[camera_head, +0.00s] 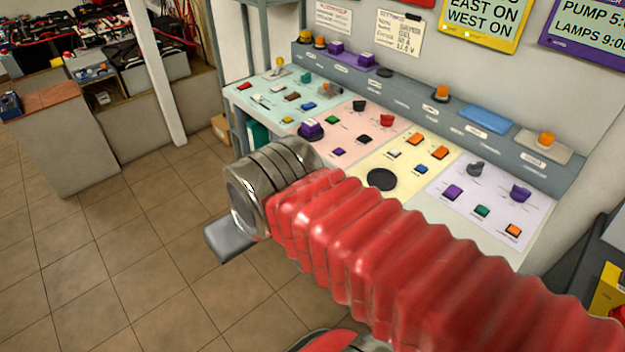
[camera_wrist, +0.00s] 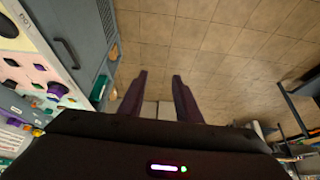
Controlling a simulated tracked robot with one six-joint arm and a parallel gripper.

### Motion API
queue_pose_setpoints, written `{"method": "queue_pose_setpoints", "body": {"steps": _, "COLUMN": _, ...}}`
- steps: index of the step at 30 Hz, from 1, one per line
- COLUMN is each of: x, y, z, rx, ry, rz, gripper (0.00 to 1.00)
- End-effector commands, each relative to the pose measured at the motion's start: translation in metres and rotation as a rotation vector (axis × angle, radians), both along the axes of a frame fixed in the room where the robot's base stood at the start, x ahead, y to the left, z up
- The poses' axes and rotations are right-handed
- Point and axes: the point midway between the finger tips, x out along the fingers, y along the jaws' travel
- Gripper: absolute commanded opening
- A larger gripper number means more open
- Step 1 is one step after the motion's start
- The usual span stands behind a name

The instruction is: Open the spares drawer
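In the wrist view, a grey cabinet front (camera_wrist: 62,22) stands at the upper left, with a dark bar handle (camera_wrist: 67,53) on it. It may be the spares drawer, but its label is too small to read. It looks shut. My gripper (camera_wrist: 160,78) is open and empty, its two dark fingers apart over bare floor. The handle is to the left of the fingers, clear of them. In the head view my red arm hides the front of the console, and no drawer can be made out there. My gripper's fingers cannot be made out there either.
A control console (camera_head: 395,165) with coloured panels, buttons and knobs stands along the wall. A vent grille (camera_wrist: 105,17) is beside the cabinet front in the wrist view. A bench (camera_head: 75,150) stands at the left. The tiled floor (camera_head: 130,260) between is clear.

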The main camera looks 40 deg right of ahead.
Motion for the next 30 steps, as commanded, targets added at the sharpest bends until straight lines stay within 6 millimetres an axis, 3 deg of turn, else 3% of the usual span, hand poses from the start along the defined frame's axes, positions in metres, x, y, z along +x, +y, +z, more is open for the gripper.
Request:
{"method": "queue_pose_setpoints", "body": {"steps": 5, "x": 0.003, "y": -0.002, "z": 0.0, "rx": -0.005, "ry": -0.003, "rz": 0.002, "gripper": 0.31}}
{"method": "queue_pose_setpoints", "body": {"steps": 11, "x": 0.03, "y": -0.016, "z": -0.007, "rx": -0.055, "ry": -0.035, "rz": 0.023, "gripper": 0.31}}
{"method": "queue_pose_setpoints", "body": {"steps": 21, "x": 0.109, "y": -0.077, "z": -0.033, "rx": -0.245, "ry": -0.137, "rz": 0.109, "gripper": 0.31}}
{"method": "queue_pose_setpoints", "body": {"steps": 30, "x": 0.164, "y": -0.136, "z": -0.066, "rx": -0.422, "ry": -0.21, "rz": 0.213, "gripper": 0.31}}
